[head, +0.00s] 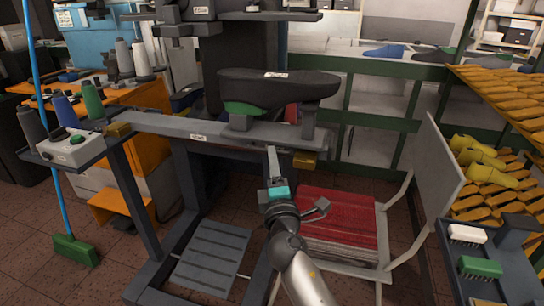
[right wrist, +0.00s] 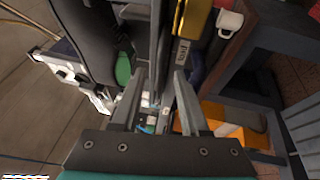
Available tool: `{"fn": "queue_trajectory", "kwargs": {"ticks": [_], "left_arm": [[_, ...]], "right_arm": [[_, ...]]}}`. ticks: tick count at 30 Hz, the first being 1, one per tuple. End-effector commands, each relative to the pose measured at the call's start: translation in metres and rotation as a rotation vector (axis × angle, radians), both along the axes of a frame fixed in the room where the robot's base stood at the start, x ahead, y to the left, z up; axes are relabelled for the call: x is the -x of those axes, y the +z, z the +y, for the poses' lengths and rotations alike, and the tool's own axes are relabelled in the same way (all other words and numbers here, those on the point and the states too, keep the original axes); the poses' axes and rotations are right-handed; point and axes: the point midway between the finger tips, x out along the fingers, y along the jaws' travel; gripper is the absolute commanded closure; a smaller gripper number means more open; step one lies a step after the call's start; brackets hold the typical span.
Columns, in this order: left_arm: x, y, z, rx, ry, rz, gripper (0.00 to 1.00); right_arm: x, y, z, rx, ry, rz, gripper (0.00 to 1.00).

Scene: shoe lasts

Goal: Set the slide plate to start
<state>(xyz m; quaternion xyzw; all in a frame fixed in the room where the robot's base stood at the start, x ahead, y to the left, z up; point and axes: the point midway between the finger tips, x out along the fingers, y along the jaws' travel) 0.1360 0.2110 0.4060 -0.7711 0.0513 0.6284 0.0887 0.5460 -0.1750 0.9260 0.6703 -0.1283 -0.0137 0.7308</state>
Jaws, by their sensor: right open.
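A slide plate (head: 268,136), grey and flat, lies on the long dark rail and carries a dark shoe-shaped form (head: 285,90) on two supports. A green piece (head: 243,108) sits under the form's left end, and it also shows in the right wrist view (right wrist: 123,68). My right gripper (head: 272,152) is just in front of the plate, fingers pointing away from me. The right wrist view shows its two fingers (right wrist: 160,80) apart, with nothing held between them. I cannot tell whether a finger touches the plate. My left gripper is in no view.
Yellow blocks sit at the rail's left (head: 118,129) and right (head: 306,160). A control box (head: 72,150) with a green button stands far left. Shelves of yellow lasts (head: 485,165) stand at the right.

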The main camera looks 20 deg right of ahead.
Motion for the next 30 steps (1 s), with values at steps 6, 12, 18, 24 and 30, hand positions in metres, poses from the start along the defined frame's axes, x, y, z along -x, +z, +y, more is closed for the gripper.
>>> {"fn": "queue_trajectory", "kwargs": {"ticks": [6,12,18,24,30], "left_arm": [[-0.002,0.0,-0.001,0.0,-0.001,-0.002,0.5],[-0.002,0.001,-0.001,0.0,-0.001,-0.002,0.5],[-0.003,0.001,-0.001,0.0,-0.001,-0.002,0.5],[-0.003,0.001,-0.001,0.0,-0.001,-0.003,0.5],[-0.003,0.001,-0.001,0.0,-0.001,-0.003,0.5]], "right_arm": [[-0.018,0.003,-0.003,-0.001,0.0,0.0,0.55],[-0.021,0.003,-0.004,-0.002,0.0,0.001,0.55],[-0.02,0.003,-0.004,-0.001,0.0,0.001,0.6],[-0.02,0.003,-0.004,-0.001,0.0,0.001,0.82],[-0.02,0.003,-0.004,-0.001,0.0,0.001,1.0]]}}
